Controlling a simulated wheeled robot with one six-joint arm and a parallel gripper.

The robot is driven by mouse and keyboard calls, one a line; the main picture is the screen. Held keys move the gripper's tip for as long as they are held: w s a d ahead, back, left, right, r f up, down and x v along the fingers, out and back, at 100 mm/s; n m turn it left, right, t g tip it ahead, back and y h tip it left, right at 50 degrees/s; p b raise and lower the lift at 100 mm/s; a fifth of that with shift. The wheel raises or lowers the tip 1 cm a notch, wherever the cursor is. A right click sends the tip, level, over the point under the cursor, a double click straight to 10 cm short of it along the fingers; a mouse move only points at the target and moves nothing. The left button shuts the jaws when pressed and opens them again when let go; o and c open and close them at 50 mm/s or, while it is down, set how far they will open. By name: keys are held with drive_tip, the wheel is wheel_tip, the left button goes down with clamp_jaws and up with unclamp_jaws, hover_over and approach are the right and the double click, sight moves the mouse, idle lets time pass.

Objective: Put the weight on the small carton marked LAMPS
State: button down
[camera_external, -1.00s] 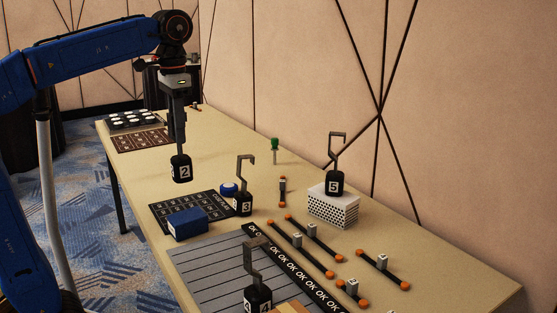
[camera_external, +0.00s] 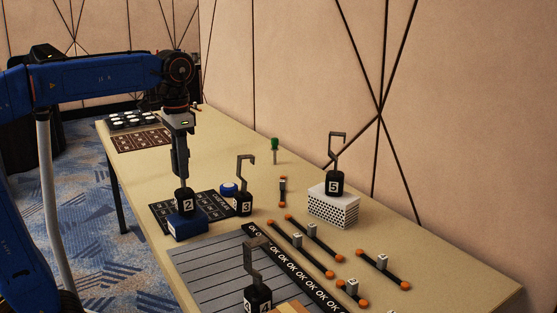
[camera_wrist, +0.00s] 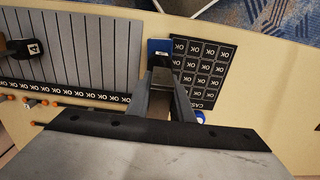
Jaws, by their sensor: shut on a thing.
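My gripper (camera_external: 181,178) is shut on the hook of the black weight marked 2 (camera_external: 185,205), which hangs upright. The weight is directly over a small blue box (camera_external: 188,231) at the table's left edge. Its base appears at the box's top; I cannot tell whether they touch. The blue box also shows in the wrist view (camera_wrist: 158,45), just beyond my gripper (camera_wrist: 163,78). It has a small pale label that I cannot read, so no LAMPS marking is legible. The weight hides part of the box's top.
Weight 3 (camera_external: 243,205) and a blue round knob (camera_external: 229,188) stand close right of the box. Weight 5 (camera_external: 335,184) stands on a white perforated box (camera_external: 333,209). Weight 4 (camera_external: 257,297) stands in front. A dark gridded mat (camera_external: 213,203) lies behind the box.

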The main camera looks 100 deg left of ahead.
drive_tip(key=shift+f, duration=0.4)
drive_tip(key=c, duration=1.6)
unclamp_jaws()
drive_tip(key=shift+f, duration=0.1)
drive_tip(key=shift+o, duration=0.2)
wheel_tip(320, 180, up, 13)
